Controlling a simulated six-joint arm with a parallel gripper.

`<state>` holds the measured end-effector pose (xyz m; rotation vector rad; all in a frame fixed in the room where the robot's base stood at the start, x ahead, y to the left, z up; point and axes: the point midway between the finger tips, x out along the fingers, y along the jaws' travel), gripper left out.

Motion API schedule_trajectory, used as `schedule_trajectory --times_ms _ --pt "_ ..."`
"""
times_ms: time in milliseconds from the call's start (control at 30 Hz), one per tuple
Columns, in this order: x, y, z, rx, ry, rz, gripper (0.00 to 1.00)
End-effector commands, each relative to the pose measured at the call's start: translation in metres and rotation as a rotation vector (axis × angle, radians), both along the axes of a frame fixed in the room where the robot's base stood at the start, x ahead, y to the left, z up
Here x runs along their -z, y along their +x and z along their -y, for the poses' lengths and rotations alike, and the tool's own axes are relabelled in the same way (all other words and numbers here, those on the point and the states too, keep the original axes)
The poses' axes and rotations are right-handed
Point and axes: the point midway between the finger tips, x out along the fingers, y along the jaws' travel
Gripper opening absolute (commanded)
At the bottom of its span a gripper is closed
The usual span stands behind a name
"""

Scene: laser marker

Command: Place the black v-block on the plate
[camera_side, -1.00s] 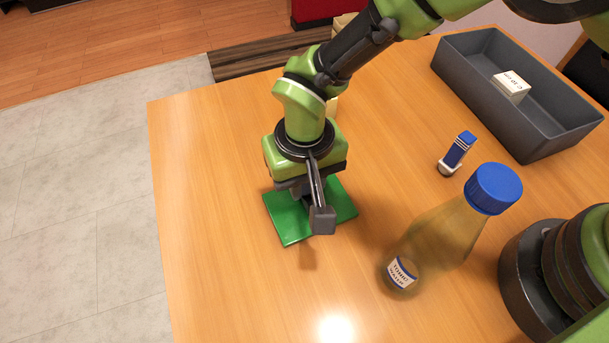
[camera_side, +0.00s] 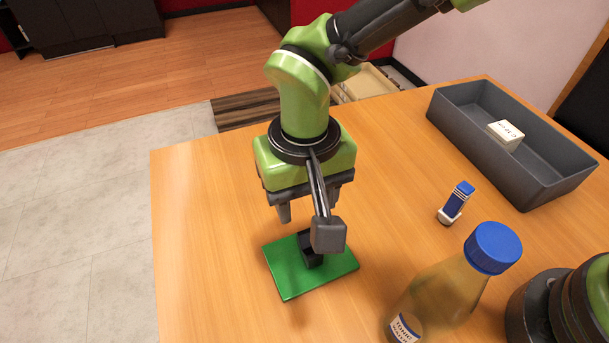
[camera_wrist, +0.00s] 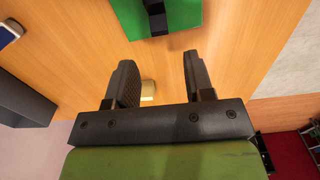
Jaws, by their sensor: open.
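The black v-block (camera_side: 310,253) sits on the green plate (camera_side: 288,275), near its middle, partly hidden by my wrist-camera bracket. In the wrist view the v-block (camera_wrist: 156,16) shows at the top edge, cut off by the frame, on the green plate (camera_wrist: 186,17). My gripper (camera_side: 304,214) is above the plate and apart from the block. In the wrist view my gripper (camera_wrist: 158,72) has its two fingers spread, with nothing held between them.
A tonic water bottle (camera_side: 440,297) with a blue cap stands right of the plate. A small blue and white item (camera_side: 457,203) is behind it. A grey bin (camera_side: 540,183) holding a white box (camera_side: 506,135) is at the back right. The table's left side is clear.

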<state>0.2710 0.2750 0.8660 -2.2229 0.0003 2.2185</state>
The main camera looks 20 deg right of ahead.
Motion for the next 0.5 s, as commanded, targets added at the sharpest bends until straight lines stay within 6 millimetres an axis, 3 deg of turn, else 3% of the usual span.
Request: schedule_trajectory --times_ms 200,500 --pt "-0.031 0.000 0.000 0.000 0.001 0.002 0.48" --pt "-0.037 0.000 0.000 0.000 0.000 0.000 0.48"
